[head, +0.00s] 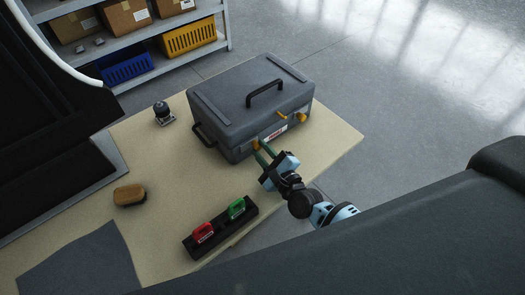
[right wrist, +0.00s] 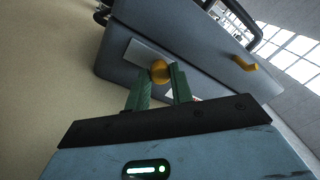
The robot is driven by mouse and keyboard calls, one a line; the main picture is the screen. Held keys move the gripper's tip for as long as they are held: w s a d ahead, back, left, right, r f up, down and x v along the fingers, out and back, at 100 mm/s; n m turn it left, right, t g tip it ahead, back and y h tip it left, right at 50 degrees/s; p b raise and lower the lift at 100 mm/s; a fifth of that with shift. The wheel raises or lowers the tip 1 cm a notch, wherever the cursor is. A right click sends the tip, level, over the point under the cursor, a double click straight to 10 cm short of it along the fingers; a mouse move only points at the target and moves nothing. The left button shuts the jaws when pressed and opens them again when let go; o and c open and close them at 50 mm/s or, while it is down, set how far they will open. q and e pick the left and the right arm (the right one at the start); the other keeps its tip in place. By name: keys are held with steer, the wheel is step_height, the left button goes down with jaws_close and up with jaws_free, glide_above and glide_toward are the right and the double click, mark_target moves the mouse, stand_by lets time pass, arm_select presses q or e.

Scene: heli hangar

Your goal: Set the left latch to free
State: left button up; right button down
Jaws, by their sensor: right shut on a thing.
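A dark grey case (head: 235,91) with a black top handle lies closed on the table. Its left latch (right wrist: 160,71) is a small orange knob on the front face; in the head view the latch (head: 255,143) shows at the fingertips. My right gripper (head: 262,149) has its green fingers on either side of this latch and is shut on it, as the right wrist view (right wrist: 158,84) also shows. The fingers hide part of the latch, so its exact setting is hard to read. The right latch (right wrist: 245,63) is orange and sticks out from the face. My left gripper is not in view.
On the beige table (head: 165,165) are a black holder (head: 190,246) with red and green handled pieces, a wooden brush (head: 129,195), a small dark device (head: 163,112) and a grey cloth (head: 85,262). A shelf (head: 150,62) with bins and boxes stands behind.

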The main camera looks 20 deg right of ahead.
mark_target(244, 147)
steer(key=shift+s+a, duration=0.3)
steer(key=shift+a, duration=0.55)
steer(key=shift+s+a, duration=0.3)
steer(key=shift+a, duration=0.5)
steer(key=c, duration=1.2)
jaws_free()
steer(key=shift+s, duration=0.15)
steer(key=v, duration=0.6)
steer(key=shift+s+d, duration=0.15)
steer(key=shift+s, duration=0.2)
steer(key=shift+s+d, duration=0.15)
steer(key=shift+s, duration=0.25)
steer(key=shift+s, duration=0.1)
